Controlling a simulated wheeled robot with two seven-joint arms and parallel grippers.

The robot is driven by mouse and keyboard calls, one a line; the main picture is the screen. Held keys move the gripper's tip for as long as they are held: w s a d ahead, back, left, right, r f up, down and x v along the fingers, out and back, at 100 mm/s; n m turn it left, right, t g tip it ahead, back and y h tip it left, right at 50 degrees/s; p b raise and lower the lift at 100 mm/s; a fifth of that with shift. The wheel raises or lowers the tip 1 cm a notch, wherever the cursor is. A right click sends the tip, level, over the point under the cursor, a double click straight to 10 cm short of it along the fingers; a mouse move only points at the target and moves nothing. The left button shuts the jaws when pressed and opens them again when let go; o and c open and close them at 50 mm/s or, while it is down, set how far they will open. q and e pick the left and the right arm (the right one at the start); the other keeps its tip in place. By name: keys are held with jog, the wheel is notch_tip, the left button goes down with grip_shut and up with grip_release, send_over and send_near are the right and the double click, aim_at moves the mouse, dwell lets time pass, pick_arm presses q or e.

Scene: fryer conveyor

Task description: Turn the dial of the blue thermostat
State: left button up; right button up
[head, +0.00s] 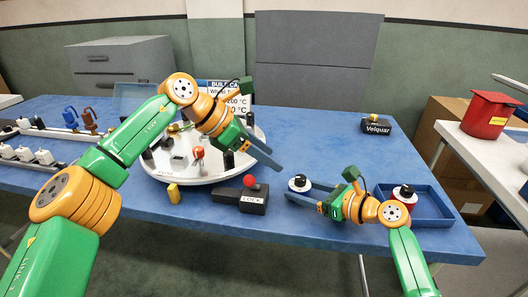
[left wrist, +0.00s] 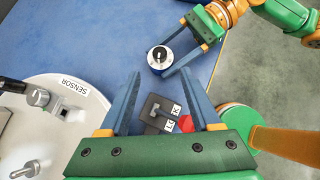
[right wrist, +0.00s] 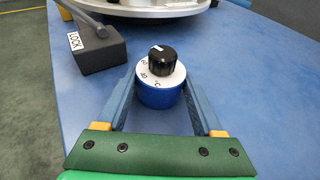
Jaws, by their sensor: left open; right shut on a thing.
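The blue thermostat (head: 300,184) stands upright on the blue table. It has a blue base, a white scale ring and a black dial with a white mark, clearest in the right wrist view (right wrist: 161,70). My right gripper (head: 302,195) is shut on its base, one finger on each side, and the dial on top is free. My left gripper (head: 255,163) is open and empty, raised above the table to the left of the thermostat. In the left wrist view the thermostat (left wrist: 158,58) shows just beyond the open fingertips.
A black LOCK box (head: 240,200) with a red knob stands left of the thermostat. The round white panel (head: 170,175) with switches is behind it. A blue tray (head: 430,205) with a red-based dial (head: 405,194) is at the right. A black Velquar box (head: 376,125) stands farther back.

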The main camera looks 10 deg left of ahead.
pick_arm(q)
jog(key=shift+s+a+r, duration=0.2)
jog(key=shift+a+r, duration=0.25)
jog(key=shift+r, duration=0.05)
